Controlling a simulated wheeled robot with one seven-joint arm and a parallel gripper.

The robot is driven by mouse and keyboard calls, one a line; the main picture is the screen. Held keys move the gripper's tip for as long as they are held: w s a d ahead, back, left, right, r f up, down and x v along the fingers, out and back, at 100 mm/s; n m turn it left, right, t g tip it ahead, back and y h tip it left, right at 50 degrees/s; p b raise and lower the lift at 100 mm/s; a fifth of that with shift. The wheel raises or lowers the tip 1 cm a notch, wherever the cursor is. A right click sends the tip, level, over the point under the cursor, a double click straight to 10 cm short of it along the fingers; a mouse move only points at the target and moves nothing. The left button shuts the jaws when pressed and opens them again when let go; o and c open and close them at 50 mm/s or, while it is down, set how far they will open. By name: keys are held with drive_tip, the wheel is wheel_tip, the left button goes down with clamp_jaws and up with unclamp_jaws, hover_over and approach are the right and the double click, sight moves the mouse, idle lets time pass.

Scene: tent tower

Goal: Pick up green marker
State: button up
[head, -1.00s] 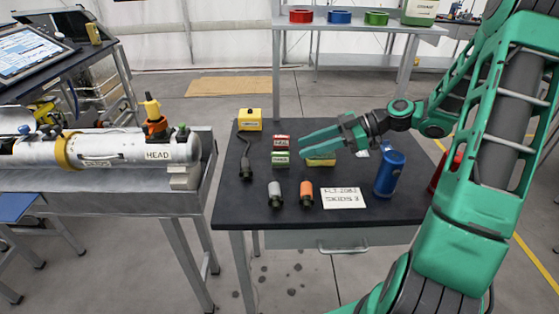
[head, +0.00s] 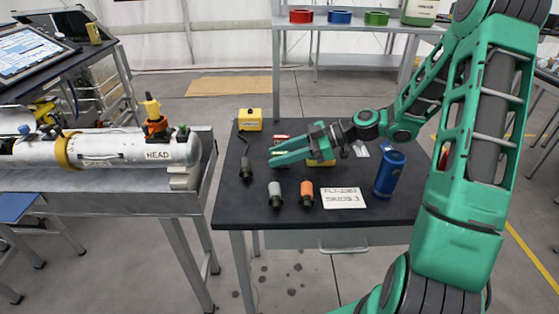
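The green marker, a small green block with a white label, is almost wholly hidden behind my gripper in the head view. My gripper (head: 273,157) is low over the black table, its fingers pointing left at the green marker's spot. The two fingers look apart. Whether they touch the block cannot be told. A red labelled block (head: 282,138) just behind is partly covered by the fingers.
The black table (head: 232,205) also holds a yellow box (head: 250,119), a dark handheld piece (head: 246,168), grey (head: 275,194) and orange (head: 307,194) cylinders, a white label card (head: 342,198) and a blue can (head: 390,174). A yellow block (head: 322,162) is partly behind my gripper.

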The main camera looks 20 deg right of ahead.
drive_tip(key=shift+c, duration=0.6)
clamp_jaws()
drive_tip(key=shift+r, duration=0.1)
